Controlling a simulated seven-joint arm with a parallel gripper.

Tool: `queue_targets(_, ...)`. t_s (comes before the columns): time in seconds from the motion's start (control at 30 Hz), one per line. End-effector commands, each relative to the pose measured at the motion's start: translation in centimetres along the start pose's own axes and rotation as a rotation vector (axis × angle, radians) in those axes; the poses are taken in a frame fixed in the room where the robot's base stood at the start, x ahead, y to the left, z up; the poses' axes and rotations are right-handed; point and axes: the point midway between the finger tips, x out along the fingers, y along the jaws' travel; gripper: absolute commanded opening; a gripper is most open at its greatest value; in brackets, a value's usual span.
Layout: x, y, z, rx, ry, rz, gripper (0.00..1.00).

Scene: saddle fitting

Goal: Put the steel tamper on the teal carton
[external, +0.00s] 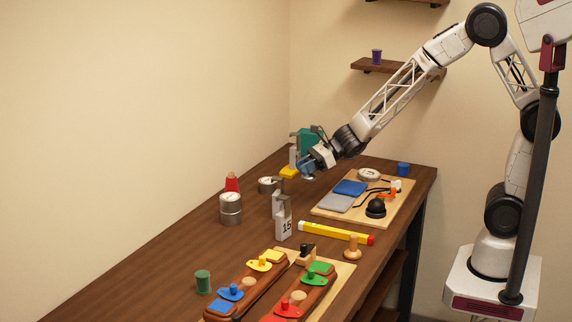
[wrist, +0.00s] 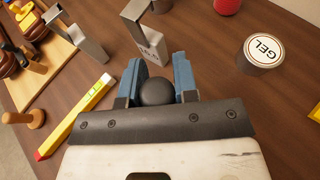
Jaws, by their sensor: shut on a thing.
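My gripper (external: 309,167) is above the far part of the table, its blue fingers closed around the black ball-shaped knob (wrist: 157,92) of the steel tamper. In the external view the steel tamper (external: 308,177) shows as a small silvery base below the fingers; in the wrist view the base is hidden under the knob. The teal carton (external: 308,139) stands upright behind my gripper, partly covered by my wrist. The tamper is apart from the carton, in front of it. The carton is not in the wrist view.
Grey hooked weights (external: 283,218) stand near the middle, also in the wrist view (wrist: 145,35). A GEL tin (wrist: 262,50) and a red object (external: 232,182) stand left. A yellow bar (external: 335,233) and a board (external: 400,205) with several items lie right. A yellow item (external: 289,172) is by the carton.

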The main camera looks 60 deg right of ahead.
Motion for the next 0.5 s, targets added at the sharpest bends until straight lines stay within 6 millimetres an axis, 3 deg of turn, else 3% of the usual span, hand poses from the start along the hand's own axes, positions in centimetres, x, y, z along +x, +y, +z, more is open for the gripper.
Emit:
queue_targets(0.1,-0.7,-4.7,0.9,0.037,-0.002,-0.095,0.00)
queue_targets(0.5,-4.9,-19.1,3.0,0.165,-0.001,-0.402,0.00)
